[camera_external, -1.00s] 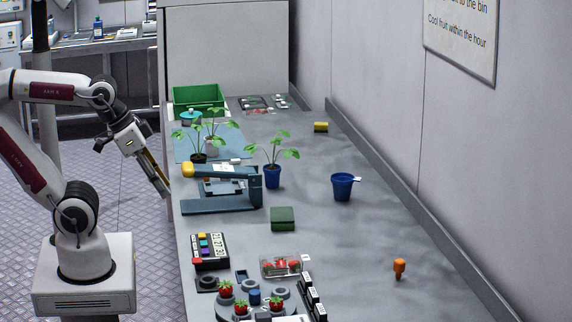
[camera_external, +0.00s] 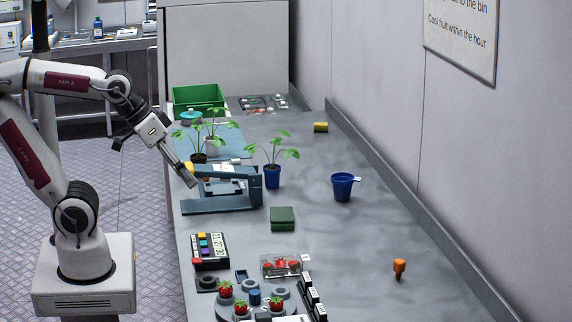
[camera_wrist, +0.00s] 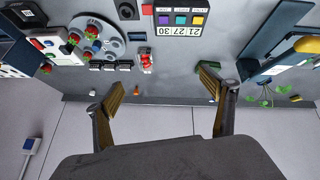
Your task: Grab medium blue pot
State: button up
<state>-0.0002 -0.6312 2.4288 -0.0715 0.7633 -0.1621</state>
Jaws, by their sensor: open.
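A blue pot (camera_external: 272,177) holding a green-leaved plant stands on the bench behind the blue stand, in the external view. A larger blue container (camera_external: 343,187) with a pale tag at its rim stands to its right, apart from it. I cannot tell from the pictures which of the two is the medium pot. My gripper (camera_external: 190,182) hangs near the left bench edge by the blue stand, left of both. In the wrist view my gripper (camera_wrist: 160,88) has its fingers wide apart with nothing between them. Plant leaves (camera_wrist: 264,98) show at the right there.
The blue-grey stand (camera_external: 220,206) with a yellow end lies between my gripper and the blue pot. Two other potted plants (camera_external: 199,157) (camera_external: 211,146) stand behind it. A green box (camera_external: 283,218), timer (camera_external: 210,251) and strawberry pack (camera_external: 282,266) lie nearer. The right bench has open room.

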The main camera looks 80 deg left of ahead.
jog(key=w+a+r+n+t+y, duration=0.1)
jog(key=w+a+r+n+t, duration=0.1)
jog(key=w+n, duration=0.8)
jog(key=w+a+r+n+t, duration=0.1)
jog(key=w+n+t, duration=0.25)
jog(key=w, duration=1.25)
jog(key=w+a+r+n+t+y, duration=0.1)
jog(key=w+a+r+n, duration=0.1)
jog(key=w+n, duration=0.8)
jog(key=n+g+y, duration=0.2)
jog(key=n+y, duration=0.9)
jog(key=n, duration=0.5)
send_over(344, 185)
jog(key=w+d, duration=0.1)
jog(key=d, duration=0.7)
notch_tip(344, 185, down, 17)
jog(key=s+a+f+n+y, duration=0.1)
jog(key=f, duration=0.1)
jog(key=a+f+n+g, duration=0.1)
jog(key=f+n, duration=0.1)
jog(key=s+a+f+n+y, duration=0.1)
jog(key=f+n, duration=0.1)
jog(key=shift+s+a+f+n+g+y, duration=0.25)
jog(key=shift+s+a+f+g+y, duration=0.05)
jog(key=shift+f+g, duration=0.05)
jog(key=shift+s+a+f+n+y, duration=0.2)
jog(key=shift+s+f+n+y, duration=0.15)
jog(key=shift+f+n, duration=0.1)
